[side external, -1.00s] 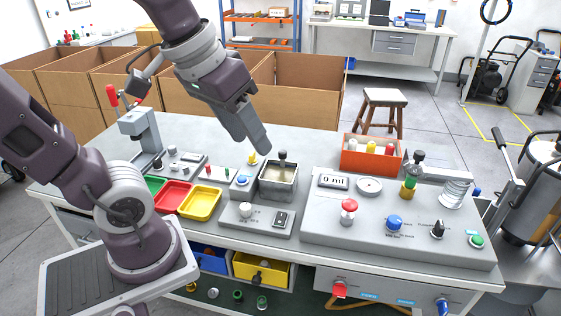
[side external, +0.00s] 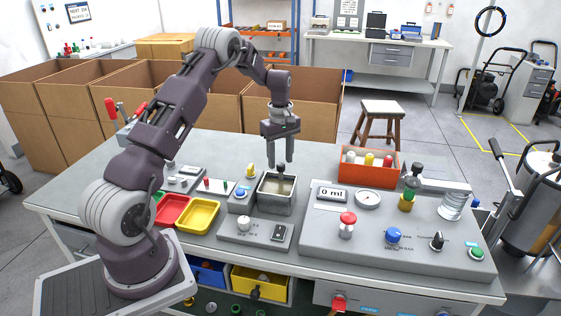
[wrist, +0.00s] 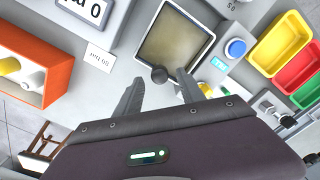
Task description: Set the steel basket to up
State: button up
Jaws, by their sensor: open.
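The grey square tank (side external: 266,197) stands mid-bench with murky yellowish liquid inside, seen from above in the wrist view (wrist: 146,55). I take this knob for the steel basket's handle; the basket itself cannot be made out in the tank. My gripper (side external: 280,162) points straight down above the knob.
A control box with a white knob (side external: 244,223) sits in front of the tank. A blue button (side external: 240,193) is left of it, beside yellow (side external: 199,216) and red trays. A grey console with a red button (side external: 348,219) and an orange bin (side external: 366,177) stand to the right.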

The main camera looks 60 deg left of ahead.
jog(key=shift+f, duration=0.7)
grip_shut()
dwell(0.9)
